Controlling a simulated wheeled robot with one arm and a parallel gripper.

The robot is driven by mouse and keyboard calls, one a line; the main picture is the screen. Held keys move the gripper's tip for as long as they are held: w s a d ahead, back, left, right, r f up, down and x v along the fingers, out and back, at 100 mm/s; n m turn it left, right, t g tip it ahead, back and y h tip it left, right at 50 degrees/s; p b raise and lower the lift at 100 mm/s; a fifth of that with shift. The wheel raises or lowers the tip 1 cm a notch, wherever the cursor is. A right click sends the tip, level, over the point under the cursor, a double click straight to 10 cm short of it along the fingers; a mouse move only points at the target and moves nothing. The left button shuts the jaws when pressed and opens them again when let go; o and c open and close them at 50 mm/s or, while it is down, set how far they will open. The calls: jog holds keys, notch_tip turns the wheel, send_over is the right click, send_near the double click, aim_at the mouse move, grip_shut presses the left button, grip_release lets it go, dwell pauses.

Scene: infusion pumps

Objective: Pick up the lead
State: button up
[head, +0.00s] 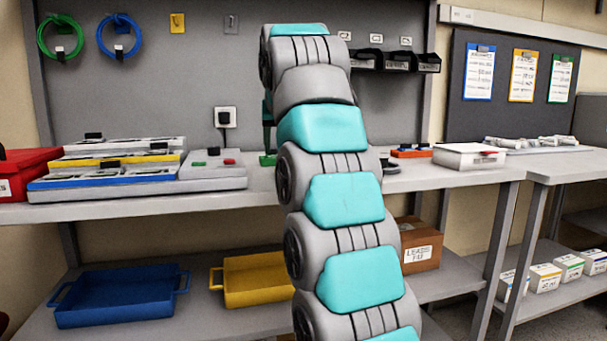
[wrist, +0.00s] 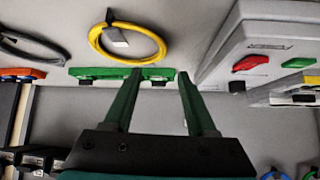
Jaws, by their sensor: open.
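A yellow coiled lead (wrist: 160,46) with a pale tag lies on the grey bench in the wrist view, just past my fingertips. A black coiled lead (wrist: 38,62) lies to its left, cut off by the picture edge. In the head view my arm hides the yellow lead. A green coiled lead (head: 41,38) and a blue one (head: 102,38) hang on the back panel.
A green bar (wrist: 92,72) lies by the fingertips, an orange bar (wrist: 22,73) further left. A grey pump with red and green buttons (head: 212,172) stands beside stacked pumps (head: 110,165). A red bin (head: 25,172) is far left. Trays (head: 120,305) sit on the lower shelf.

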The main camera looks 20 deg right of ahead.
jog(key=shift+x, duration=1.25)
jog(key=shift+s+f+b+x, duration=0.1)
jog(key=shift+f+b+x, duration=0.05)
jog(key=shift+x, duration=0.7)
jog(key=shift+s+f+b+x, duration=0.1)
jog(key=shift+s+b+x, duration=0.05)
jog(key=shift+x, duration=0.7)
jog(key=shift+s+f+b+x, duration=0.1)
jog(key=shift+f+b+x, duration=0.05)
jog(key=shift+x, duration=0.7)
jog(key=shift+s+a, duration=0.1)
jog(key=shift+a, duration=0.1)
grip_shut()
